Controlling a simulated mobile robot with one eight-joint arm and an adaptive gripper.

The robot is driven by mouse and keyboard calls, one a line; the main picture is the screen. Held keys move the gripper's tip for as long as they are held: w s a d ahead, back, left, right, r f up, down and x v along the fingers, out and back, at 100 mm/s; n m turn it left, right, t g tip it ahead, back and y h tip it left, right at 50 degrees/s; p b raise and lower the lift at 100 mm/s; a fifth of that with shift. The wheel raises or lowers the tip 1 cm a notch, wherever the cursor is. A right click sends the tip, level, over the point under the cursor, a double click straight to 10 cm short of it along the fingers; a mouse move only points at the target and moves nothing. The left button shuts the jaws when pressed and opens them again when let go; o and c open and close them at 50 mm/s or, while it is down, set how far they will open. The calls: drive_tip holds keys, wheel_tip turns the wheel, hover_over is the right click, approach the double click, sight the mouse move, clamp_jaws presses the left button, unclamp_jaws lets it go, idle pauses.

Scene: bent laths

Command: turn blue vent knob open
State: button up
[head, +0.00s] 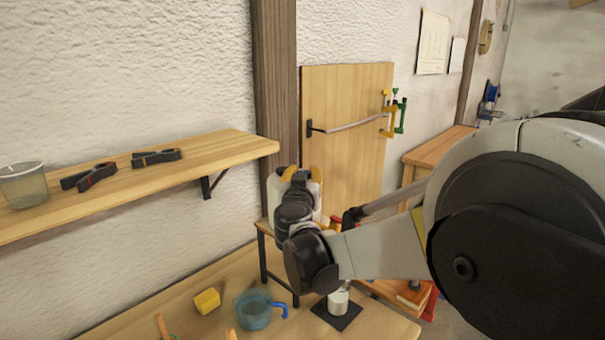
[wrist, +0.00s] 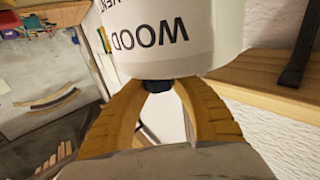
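My gripper (head: 303,171) has orange-yellow fingers and is near the wooden post in the head view. In the wrist view its fingers (wrist: 163,88) stand apart, with a dark cap-like part between their tips. Whether they press on it is unclear. A white container (wrist: 165,38) with upside-down "WOOD" lettering is right beyond the tips. A blue fitting (head: 488,103) is on the far wall at the right of the head view, well away from my gripper. It is too small to tell whether it is the vent knob or how it is turned.
A wooden shelf (head: 220,150) on the left holds dark clamps (head: 120,170) and a cup (head: 23,185). A wooden panel (head: 345,90) with a bent lath stands behind my gripper. On the bench below are a yellow block (head: 207,301) and a blue mug (head: 255,312).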

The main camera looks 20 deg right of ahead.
clamp_jaws()
drive_tip(key=shift+d+n+y, duration=0.1)
drive_tip(key=shift+n+y, duration=0.2)
drive_tip(key=shift+y, duration=0.2)
drive_tip(key=n+t+y, duration=0.1)
drive_tip(key=n+y, duration=0.1)
drive_tip(key=y, duration=0.1)
drive_tip(key=shift+t+p, duration=0.3)
drive_tip(key=shift+p, duration=0.1)
drive_tip(key=shift+n+t+y, duration=0.3)
drive_tip(key=shift+n+y, duration=1.3)
drive_tip(key=shift+y, duration=0.8)
drive_tip(key=o, duration=1)
unclamp_jaws()
